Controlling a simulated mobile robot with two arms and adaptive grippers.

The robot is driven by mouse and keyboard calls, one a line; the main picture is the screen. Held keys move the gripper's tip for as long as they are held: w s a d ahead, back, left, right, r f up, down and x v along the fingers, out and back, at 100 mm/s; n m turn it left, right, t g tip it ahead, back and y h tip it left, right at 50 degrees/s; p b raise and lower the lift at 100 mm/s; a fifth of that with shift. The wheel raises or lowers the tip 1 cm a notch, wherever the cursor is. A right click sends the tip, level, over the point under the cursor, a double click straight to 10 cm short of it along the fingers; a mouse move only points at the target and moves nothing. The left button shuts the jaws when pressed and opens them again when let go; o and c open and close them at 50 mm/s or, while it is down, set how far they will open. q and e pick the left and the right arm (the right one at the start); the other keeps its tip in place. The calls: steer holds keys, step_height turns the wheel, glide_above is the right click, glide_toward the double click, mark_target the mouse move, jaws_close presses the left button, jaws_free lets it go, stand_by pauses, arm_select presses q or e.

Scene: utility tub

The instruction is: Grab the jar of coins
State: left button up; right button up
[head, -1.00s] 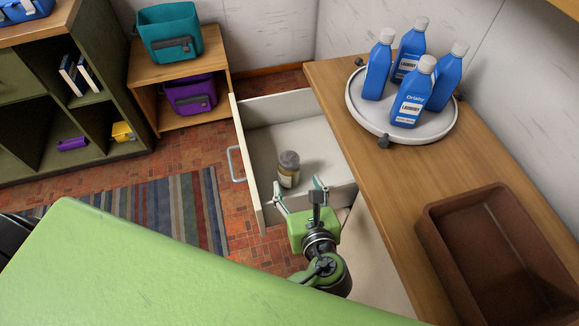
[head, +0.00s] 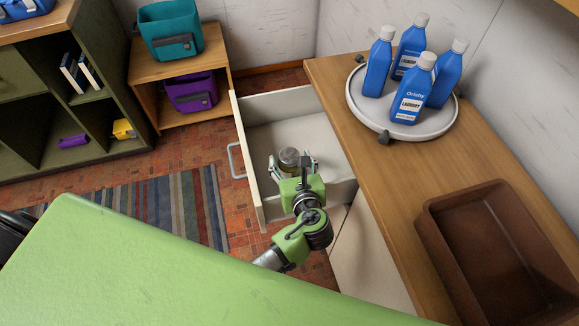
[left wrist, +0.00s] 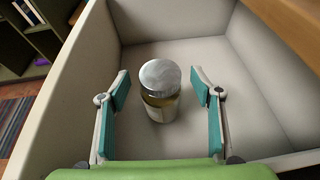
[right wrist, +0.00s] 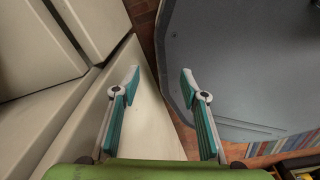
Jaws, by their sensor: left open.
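The jar of coins (left wrist: 160,92) stands upright in the open drawer (head: 300,103), with a grey lid and a pale label. In the head view the jar (head: 289,157) shows just beyond my left gripper (head: 293,163), partly hidden by it. In the left wrist view, the open teal fingers of the left gripper (left wrist: 161,88) are on both sides of the jar, with a gap on each side. My right gripper (right wrist: 159,80) shows only in the right wrist view; its fingers are apart with nothing between them.
On the wooden counter (head: 360,130) stand a round tray (head: 360,112) with several blue laundry bottles (head: 412,90) and a brown tub (head: 440,240). A shelf with bags stands at the back left.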

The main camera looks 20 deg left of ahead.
arm_select(q)
jaws_close()
steer(key=shift+r, duration=0.15)
